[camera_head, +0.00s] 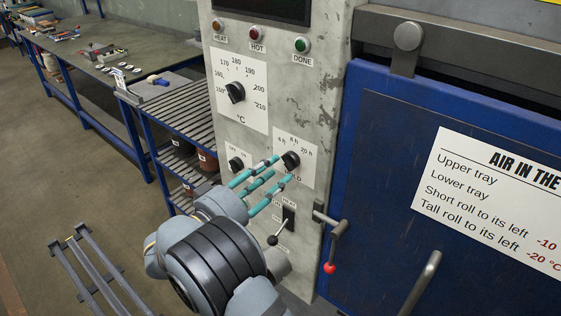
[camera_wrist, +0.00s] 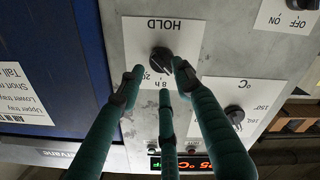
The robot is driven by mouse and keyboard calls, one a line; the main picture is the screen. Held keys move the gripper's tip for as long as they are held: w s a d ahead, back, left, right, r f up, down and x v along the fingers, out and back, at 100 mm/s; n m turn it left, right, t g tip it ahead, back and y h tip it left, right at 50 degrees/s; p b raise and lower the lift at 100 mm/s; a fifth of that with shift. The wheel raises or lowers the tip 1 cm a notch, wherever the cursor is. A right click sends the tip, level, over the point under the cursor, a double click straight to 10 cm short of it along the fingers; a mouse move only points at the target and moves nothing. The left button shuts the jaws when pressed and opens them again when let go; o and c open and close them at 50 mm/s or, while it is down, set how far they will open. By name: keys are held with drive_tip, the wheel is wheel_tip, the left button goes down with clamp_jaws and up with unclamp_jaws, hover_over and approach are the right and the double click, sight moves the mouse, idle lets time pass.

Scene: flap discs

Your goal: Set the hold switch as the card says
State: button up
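The hold switch (camera_head: 290,160) is a black rotary knob on a white plate with 4 h, 8 h and 20 h marks, on the grey control panel. In the wrist view the knob (camera_wrist: 161,61) sits above the word 8 h, upside down. My gripper (camera_head: 280,170) has three teal fingers pointing at the knob. In the wrist view my gripper (camera_wrist: 157,77) has its fingertips spread around the knob's near side; contact is not clear. The knob's exact pointer setting is hard to tell. A white sheet (camera_head: 490,200) on the blue door lists trays, rolls and temperature corrections.
A temperature dial (camera_head: 236,92) is above left and a smaller off/on knob (camera_head: 236,164) is left. A slatted rack (camera_head: 185,108) and workbench (camera_head: 115,60) stand left.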

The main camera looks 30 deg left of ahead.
sight(286, 163)
drive_tip(key=shift+w+d+p, duration=0.1)
drive_tip(key=shift+w+p, duration=0.3)
drive_tip(key=shift+w, duration=1.2)
drive_tip(key=shift+c, duration=0.7)
clamp_jaws()
